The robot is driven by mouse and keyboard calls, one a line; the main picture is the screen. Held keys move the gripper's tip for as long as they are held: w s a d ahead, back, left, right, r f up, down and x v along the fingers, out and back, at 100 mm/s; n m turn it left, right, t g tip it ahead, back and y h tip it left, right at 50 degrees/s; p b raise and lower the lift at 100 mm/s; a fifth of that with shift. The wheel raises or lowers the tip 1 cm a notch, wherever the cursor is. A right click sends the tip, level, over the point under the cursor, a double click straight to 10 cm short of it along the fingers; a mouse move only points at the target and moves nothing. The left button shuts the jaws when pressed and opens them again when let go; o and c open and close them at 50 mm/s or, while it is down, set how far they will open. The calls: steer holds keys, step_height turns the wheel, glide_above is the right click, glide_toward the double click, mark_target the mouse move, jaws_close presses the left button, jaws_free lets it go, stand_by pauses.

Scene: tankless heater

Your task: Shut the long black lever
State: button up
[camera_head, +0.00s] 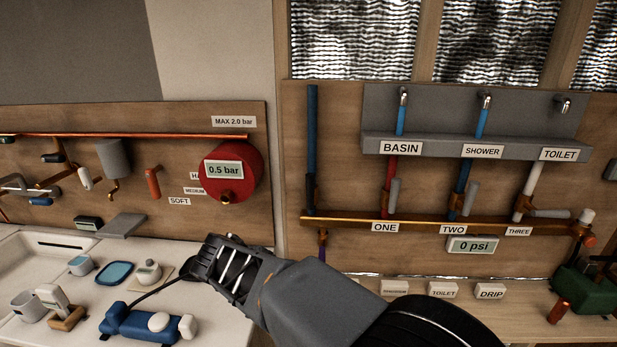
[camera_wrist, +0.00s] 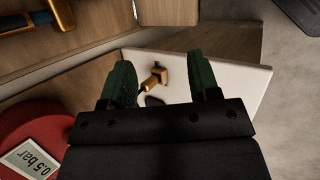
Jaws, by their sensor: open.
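My gripper (camera_head: 210,258) reaches in from the lower right in the head view, in front of the white counter. In the wrist view, my gripper (camera_wrist: 160,72) has its two green fingers spread apart, with nothing held. A brass fitting (camera_wrist: 154,79) on a white surface shows between the fingers, and a small dark shape (camera_wrist: 154,101) lies just below it. I cannot tell whether that shape is a lever. A small black handle (camera_head: 52,157) sits on the copper pipework at far left in the head view. I cannot make out a clearly long black lever.
A red tank (camera_head: 232,171) reading 0.5 bar hangs on the left board; it also shows in the wrist view (camera_wrist: 38,125). Several valves with grey levers line the copper pipe (camera_head: 350,221) at right.

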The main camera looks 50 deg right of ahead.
steer(key=w+d+r+n+h, duration=0.3)
steer(key=d+r+n+h, duration=0.15)
steer(key=d, duration=0.25)
steer(key=n+h+p, duration=0.2)
steer(key=n+h, duration=0.4)
steer(key=n, duration=0.1)
glide_toward(314, 182)
steer(key=shift+t, duration=0.3)
steer(key=d, duration=0.3)
steer(key=w+d+p, duration=0.1)
steer(key=d, duration=0.2)
steer(key=w+d+f+p, duration=0.1)
steer(key=d, duration=0.3)
steer(key=shift+w+d+f+p, duration=0.1)
steer(key=shift+d+p, duration=0.25)
steer(key=shift+d, duration=0.55)
jaws_close()
